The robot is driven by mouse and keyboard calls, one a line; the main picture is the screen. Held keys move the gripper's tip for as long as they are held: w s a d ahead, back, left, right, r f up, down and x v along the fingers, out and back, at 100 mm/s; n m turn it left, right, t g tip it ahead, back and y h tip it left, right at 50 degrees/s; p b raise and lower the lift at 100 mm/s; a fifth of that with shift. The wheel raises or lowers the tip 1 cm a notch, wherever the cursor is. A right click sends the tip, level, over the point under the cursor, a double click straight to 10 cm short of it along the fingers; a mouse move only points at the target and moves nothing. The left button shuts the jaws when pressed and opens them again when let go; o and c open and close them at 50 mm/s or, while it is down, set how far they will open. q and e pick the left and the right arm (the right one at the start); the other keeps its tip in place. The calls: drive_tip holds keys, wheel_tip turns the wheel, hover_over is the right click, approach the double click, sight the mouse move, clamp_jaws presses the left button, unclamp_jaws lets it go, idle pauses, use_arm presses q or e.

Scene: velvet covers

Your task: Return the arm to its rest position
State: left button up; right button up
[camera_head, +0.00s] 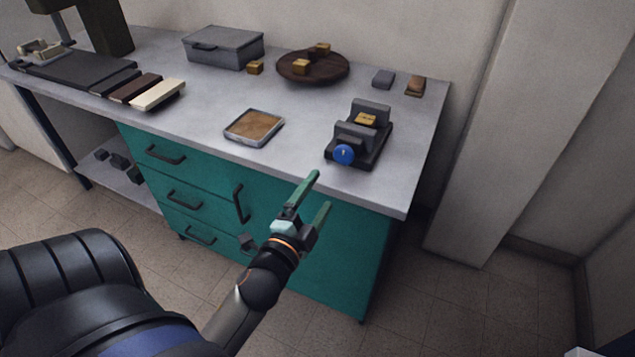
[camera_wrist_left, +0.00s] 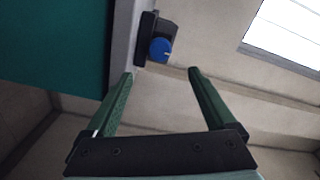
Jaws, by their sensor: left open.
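My left gripper (camera_head: 318,193) is open and empty, with its green fingers apart. In the head view it is in front of the teal cabinet (camera_head: 340,245), near the front edge of the grey worktop (camera_head: 300,150). The fingers also show spread in the left wrist view (camera_wrist_left: 160,90), with nothing between them. A dark vise-like device (camera_head: 378,150) with a blue knob (camera_head: 344,154) stands on the worktop beyond the fingertips. A small yellowish block (camera_head: 366,119) sits in it. The blue knob also shows in the left wrist view (camera_wrist_left: 161,50). My right gripper is not in view.
A shallow square tray (camera_head: 254,127) lies mid-worktop. A round brown board (camera_head: 312,67) with small blocks, a grey lidded box (camera_head: 223,47), and small grey and brown blocks (camera_head: 384,78) stand at the back. Drawer handles (camera_head: 165,155) stick out from the cabinet front. Floor (camera_head: 480,310) at right is clear.

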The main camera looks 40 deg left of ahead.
use_arm(q)
drive_tip(key=s+d+f+n+g+h, duration=0.4)
drive_tip(key=s+d+f, duration=0.2)
drive_tip(key=d+f, duration=0.4)
drive_tip(key=s+d+f+n+g+h, duration=0.5)
drive_tip(key=d+f, duration=0.3)
drive_tip(key=f, duration=0.4)
drive_tip(key=s+a+r+t+y+p, duration=0.1)
drive_tip(key=a+r+p, duration=0.3)
drive_tip(key=r+p, duration=0.6)
drive_tip(key=shift+s+y+p, duration=0.6)
drive_tip(key=shift+p, duration=0.55)
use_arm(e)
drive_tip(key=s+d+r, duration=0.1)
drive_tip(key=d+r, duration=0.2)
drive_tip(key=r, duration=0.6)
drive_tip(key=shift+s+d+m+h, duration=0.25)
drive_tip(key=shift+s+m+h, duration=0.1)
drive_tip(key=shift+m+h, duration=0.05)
use_arm(q)
drive_tip(key=shift+a, duration=0.1)
